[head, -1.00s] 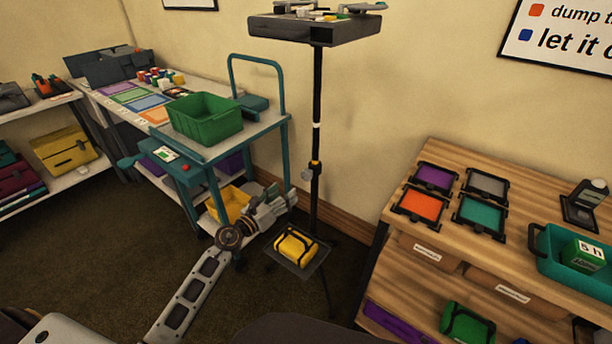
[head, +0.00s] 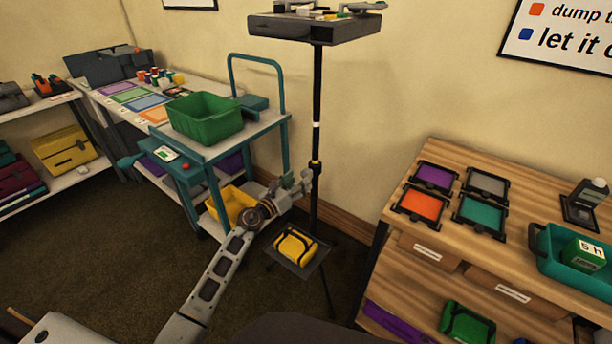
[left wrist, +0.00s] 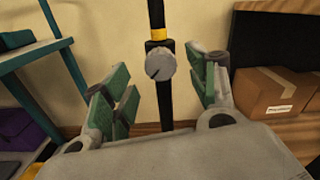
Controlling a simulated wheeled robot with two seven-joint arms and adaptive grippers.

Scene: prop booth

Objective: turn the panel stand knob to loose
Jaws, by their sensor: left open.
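The panel stand is a black pole (head: 316,100) with a wide dark top (head: 315,30) and a yellow collar (head: 315,166). In the left wrist view its round grey knob (left wrist: 160,64) sits on the pole just below the yellow band; any marking on it is too small to read. My left gripper (head: 298,184) is beside the pole at knob height. In the left wrist view the gripper (left wrist: 160,80) is open, its green-padded fingers either side of the knob and apart from it. In the head view the fingers largely hide the knob. My right gripper is not in view.
A teal cart (head: 240,142) with a green bin (head: 204,118) stands left of the pole. A low platform with a yellow bag (head: 296,246) is at the stand's foot. A wooden bench (head: 440,160) is on the right; the wall is close behind.

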